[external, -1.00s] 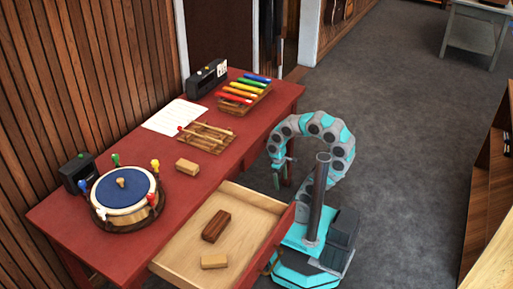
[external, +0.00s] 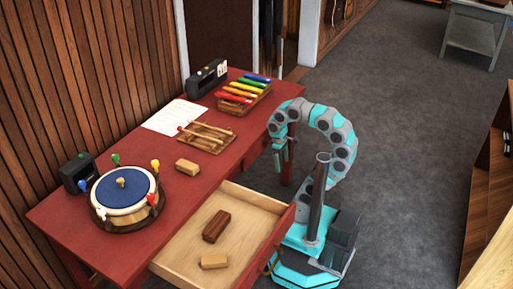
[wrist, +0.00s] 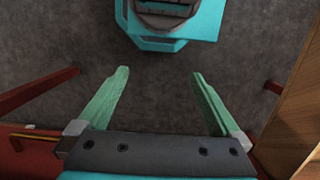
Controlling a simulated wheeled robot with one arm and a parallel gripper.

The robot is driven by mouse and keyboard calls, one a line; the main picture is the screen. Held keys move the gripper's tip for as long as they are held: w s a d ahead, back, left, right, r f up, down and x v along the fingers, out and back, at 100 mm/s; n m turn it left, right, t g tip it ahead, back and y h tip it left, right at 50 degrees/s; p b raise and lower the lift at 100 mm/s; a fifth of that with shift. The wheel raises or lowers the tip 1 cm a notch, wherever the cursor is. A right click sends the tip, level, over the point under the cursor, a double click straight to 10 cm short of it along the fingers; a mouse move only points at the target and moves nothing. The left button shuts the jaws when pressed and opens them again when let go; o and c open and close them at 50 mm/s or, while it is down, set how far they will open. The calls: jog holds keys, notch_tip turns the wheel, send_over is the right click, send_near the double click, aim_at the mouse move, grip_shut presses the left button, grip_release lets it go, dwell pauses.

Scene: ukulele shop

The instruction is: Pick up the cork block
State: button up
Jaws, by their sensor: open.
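A pale tan block (external: 214,262) and a dark brown block (external: 216,226) lie in the open drawer (external: 254,207). I cannot tell for sure which one is cork. My gripper (external: 282,157) hangs beside the table's right edge, apart from all the blocks. In the wrist view its two green fingers (wrist: 160,72) are spread with nothing between them. No block shows in that view.
Grey floor (external: 405,120) is open at right.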

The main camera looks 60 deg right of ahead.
notch_tip(320, 180, up, 6)
jog(key=w+a+r+t+y, duration=0.1)
jog(key=w+a+r+y, duration=0.15)
jog(key=a, duration=0.65)
jog(key=w+a+r+n+t+y+b, duration=0.1)
jog(key=w+a+t+y, duration=0.2)
jog(key=a, duration=0.6)
jog(key=w+a+r+y, duration=0.2)
jog(key=w+a, duration=0.3)
jog(key=a, duration=0.3)
jog(key=s+a+r+m+t+y+b, duration=0.1)
jog(key=s+a+r+m+y, duration=0.3)
jog(key=a+r, duration=0.6)
jog(key=s+a+r+m+t+y+b, duration=0.1)
jog(key=a+r+m+y, duration=0.55)
jog(key=a, duration=0.65)
jog(key=m+t+h+b, duration=0.2)
jog(key=m+h, duration=0.6)
jog(key=m, duration=0.7)
send_near(214, 257)
jog(key=x, duration=0.2)
jog(key=shift+w+f, duration=0.2)
jog(key=shift+w, duration=0.05)
jog(key=shift+x, duration=1.05)
jog(key=shift+s+a+x, duration=0.1)
jog(key=shift+x, duration=1.4)
jog(key=shift+s+a+x, duration=0.1)
jog(key=shift+x, duration=1.4)
jog(key=shift+r, duration=0.15)
